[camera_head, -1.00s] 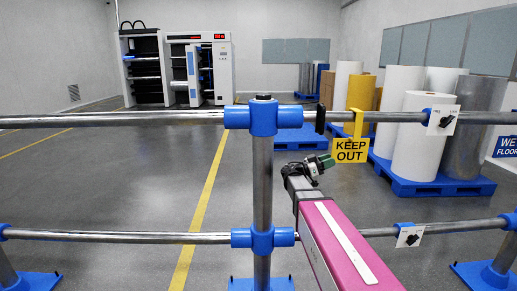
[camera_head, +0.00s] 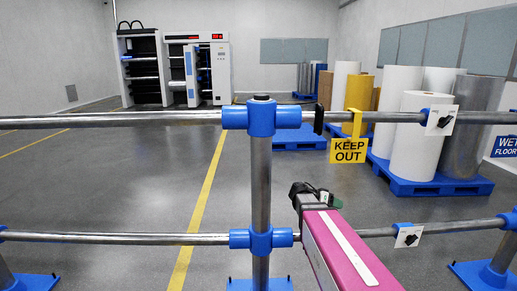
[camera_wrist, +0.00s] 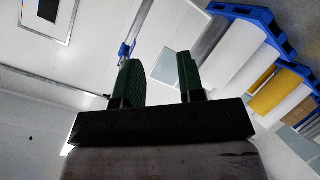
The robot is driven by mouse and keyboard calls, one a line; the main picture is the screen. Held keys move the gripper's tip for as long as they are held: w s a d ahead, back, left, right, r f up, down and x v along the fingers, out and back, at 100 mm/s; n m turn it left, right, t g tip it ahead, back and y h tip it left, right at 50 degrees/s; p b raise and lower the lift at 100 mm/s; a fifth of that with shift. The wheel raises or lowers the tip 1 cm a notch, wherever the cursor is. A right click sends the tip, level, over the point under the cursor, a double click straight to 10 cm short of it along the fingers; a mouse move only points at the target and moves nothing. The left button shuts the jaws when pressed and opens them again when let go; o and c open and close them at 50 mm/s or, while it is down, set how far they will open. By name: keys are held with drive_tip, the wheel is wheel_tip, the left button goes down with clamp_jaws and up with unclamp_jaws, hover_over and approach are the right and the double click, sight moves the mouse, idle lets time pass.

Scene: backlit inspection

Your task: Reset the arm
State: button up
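My gripper (camera_head: 318,197) is at the end of my pink arm, low and right of the middle post in the head view, and shows small and partly hidden by my own wrist. In the wrist view my gripper (camera_wrist: 163,82) has two green fingers standing apart with a clear gap and nothing between them. The wrist view is tilted, with the rolls and blue pallets at its upper right.
A metal rail fence with a blue-jointed post (camera_head: 261,170) stands close by. A yellow KEEP OUT sign (camera_head: 348,151) and a switch plate (camera_head: 441,120) hang on its top rail. White rolls (camera_head: 415,140) stand on a blue pallet (camera_head: 440,187). Open floor lies left.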

drive_tip(key=s+a+f+n+y, duration=0.9)
drive_tip(key=s+a+f+y, duration=0.4)
drive_tip(key=a+f, duration=0.1)
drive_tip(key=shift+s+a+f+y, duration=0.2)
drive_tip(key=shift+f+y, duration=0.05)
drive_tip(key=shift+y, duration=0.15)
idle(1.5)
